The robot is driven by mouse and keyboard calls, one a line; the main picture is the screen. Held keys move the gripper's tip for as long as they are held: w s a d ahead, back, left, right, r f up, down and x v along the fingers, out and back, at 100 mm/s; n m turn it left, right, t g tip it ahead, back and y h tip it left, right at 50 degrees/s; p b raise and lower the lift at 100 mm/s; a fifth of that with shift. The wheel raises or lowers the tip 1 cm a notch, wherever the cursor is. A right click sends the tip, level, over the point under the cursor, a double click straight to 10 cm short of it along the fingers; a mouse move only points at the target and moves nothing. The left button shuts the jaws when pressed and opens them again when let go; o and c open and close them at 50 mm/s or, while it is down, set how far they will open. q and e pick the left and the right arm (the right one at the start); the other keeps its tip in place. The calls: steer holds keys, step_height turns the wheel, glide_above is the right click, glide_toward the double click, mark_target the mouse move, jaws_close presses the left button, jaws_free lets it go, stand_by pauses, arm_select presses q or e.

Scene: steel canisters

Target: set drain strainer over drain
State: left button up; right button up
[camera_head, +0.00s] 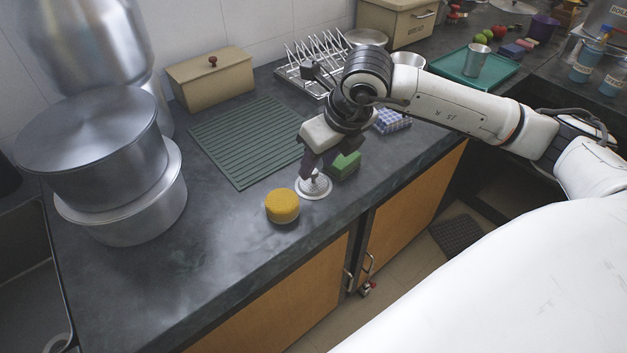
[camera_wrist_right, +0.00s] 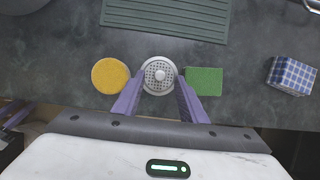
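The drain strainer (camera_head: 314,187) is a round, pale metal disc with holes and a central knob. It lies flat on the dark counter and also shows in the right wrist view (camera_wrist_right: 158,76). My right gripper (camera_head: 313,173) points down over it, open, with one purple finger on each side of the knob; I cannot tell whether they touch it. A pale ring that looks like the drain (camera_head: 57,342) shows in the sink (camera_head: 30,300) at the lower left, partly cut off. Purple parts at the wrist view's left edge look like my left gripper (camera_wrist_right: 18,114); its state is unclear.
A yellow round sponge (camera_head: 282,206) is left of the strainer and a green block (camera_head: 345,164) close on its right. A green ridged mat (camera_head: 246,140) lies behind. Large steel pots (camera_head: 120,215) stand between mat and sink. The counter's front left is clear.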

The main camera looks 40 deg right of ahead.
mark_target(316, 173)
steer(key=shift+x, duration=1.2)
jaws_close()
steer(key=shift+r, duration=0.1)
step_height(316, 173, up, 10)
